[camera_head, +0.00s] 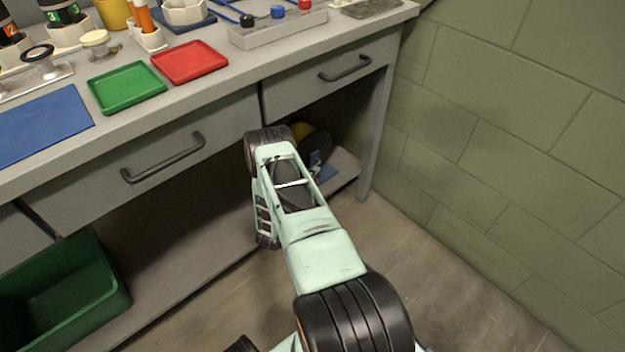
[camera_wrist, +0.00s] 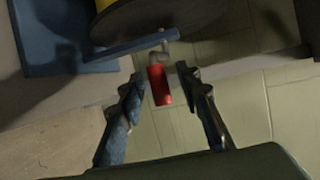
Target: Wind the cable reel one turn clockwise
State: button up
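The cable reel (camera_head: 318,147) is on the lower shelf under the bench in the head view, partly hidden behind my arm. In the wrist view its dark disc (camera_wrist: 160,22) and a bit of yellow show at the top. A blue bar crosses in front of the disc, with a grey crank piece and a red handle (camera_wrist: 159,86) hanging from it. My gripper (camera_wrist: 160,76) is open, its two fingertips on either side of the red handle, with visible gaps. In the head view the fingers are hidden by my arm.
A blue panel (camera_wrist: 43,38) stands beside the reel in the wrist view. The shelf (camera_head: 345,168) ends near the bench leg (camera_head: 377,140). Drawers with handles hang above, and a green bin (camera_head: 75,290) is at lower left. A block wall (camera_head: 500,130) is at right.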

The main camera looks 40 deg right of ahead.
grip_shut()
jog(key=shift+r, duration=0.1)
dwell(0.3)
notch_tip(320, 180, up, 2)
jog(key=m+y+p, duration=0.1)
jog(key=y+p, duration=0.1)
jog(key=p, duration=0.3)
jog(key=shift+r+g, duration=0.15)
jog(key=shift+g, duration=0.25)
jog(key=y+p, duration=0.1)
jog(key=r+y+p, duration=0.1)
jog(key=p, duration=0.1)
jog(key=shift+d+r+m+g+y, duration=0.2)
jog(key=shift+d+m+g+y, duration=0.1)
jog(key=shift+g, duration=0.1)
jog(key=d+r+m+g+y+p, duration=0.1)
jog(key=d+y, duration=0.4)
jog(key=y, duration=0.6)
jog(key=shift+w+d+r+m+g+y+p, duration=0.2)
jog(key=shift+r+m+g+y+p, duration=0.15)
jog(key=shift+r+m, duration=0.65)
